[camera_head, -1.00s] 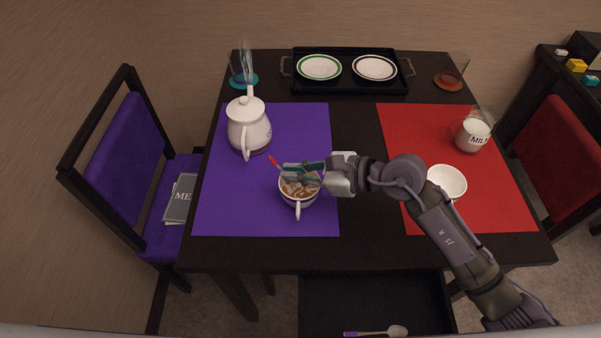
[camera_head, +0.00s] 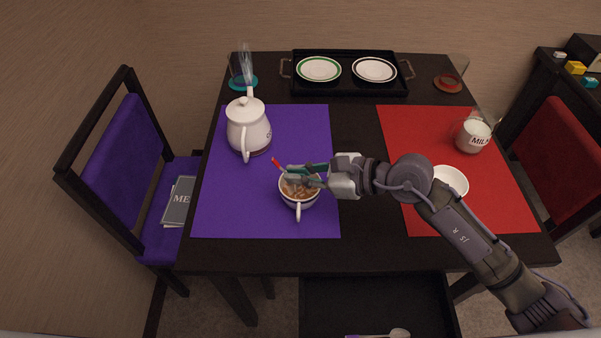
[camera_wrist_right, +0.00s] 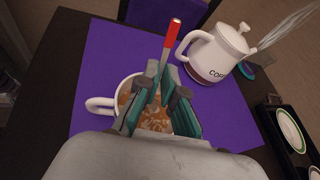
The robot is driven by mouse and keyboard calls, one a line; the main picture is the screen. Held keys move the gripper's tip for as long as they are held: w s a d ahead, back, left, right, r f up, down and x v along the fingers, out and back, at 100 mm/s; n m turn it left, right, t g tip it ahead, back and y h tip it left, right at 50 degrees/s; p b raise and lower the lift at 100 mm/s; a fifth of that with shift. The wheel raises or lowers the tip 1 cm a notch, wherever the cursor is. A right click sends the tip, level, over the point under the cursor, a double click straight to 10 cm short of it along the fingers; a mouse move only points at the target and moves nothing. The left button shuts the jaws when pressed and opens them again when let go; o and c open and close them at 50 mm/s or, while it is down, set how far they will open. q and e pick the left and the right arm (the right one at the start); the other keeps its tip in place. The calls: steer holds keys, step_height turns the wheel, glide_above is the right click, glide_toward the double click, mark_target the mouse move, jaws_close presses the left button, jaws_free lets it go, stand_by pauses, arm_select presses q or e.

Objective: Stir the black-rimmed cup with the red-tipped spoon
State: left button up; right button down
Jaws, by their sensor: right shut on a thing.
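The dark-rimmed white cup (camera_head: 299,198) stands on the purple mat (camera_head: 230,215), filled with a light brown drink that has a marbled surface. It also shows in the right wrist view (camera_wrist_right: 104,104), its handle to the left. My right gripper (camera_head: 298,175) is over the cup's opening, shut on the red-tipped spoon (camera_head: 276,162). The red end sticks up between the fingers in the right wrist view (camera_wrist_right: 172,33). The spoon's lower end is hidden by the fingers and cup. My left gripper is not in view.
A white coffee pot (camera_head: 248,130) stands behind the cup. A white bowl (camera_head: 452,180) and milk jug (camera_head: 473,135) are on the red mat (camera_head: 405,125). A black tray (camera_head: 350,88) with two plates is at the back. A purple-handled spoon (camera_head: 398,334) lies in the open drawer (camera_head: 375,300).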

steer(key=shift+d, duration=0.1)
steer(key=shift+a+r+p, duration=0.25)
steer(key=shift+r+p, duration=0.3)
steer(key=shift+r, duration=0.05)
steer(key=shift+a+r+p, duration=0.2)
steer(key=shift+r+p, duration=0.35)
steer(key=r+p, duration=0.1)
steer(key=a+r+p, duration=0.1)
steer(key=r+p, duration=0.1)
steer(key=shift+a, duration=0.25)
steer(key=shift+r, duration=0.1)
step_height(320, 180, up, 5)
steer(key=p, duration=0.4)
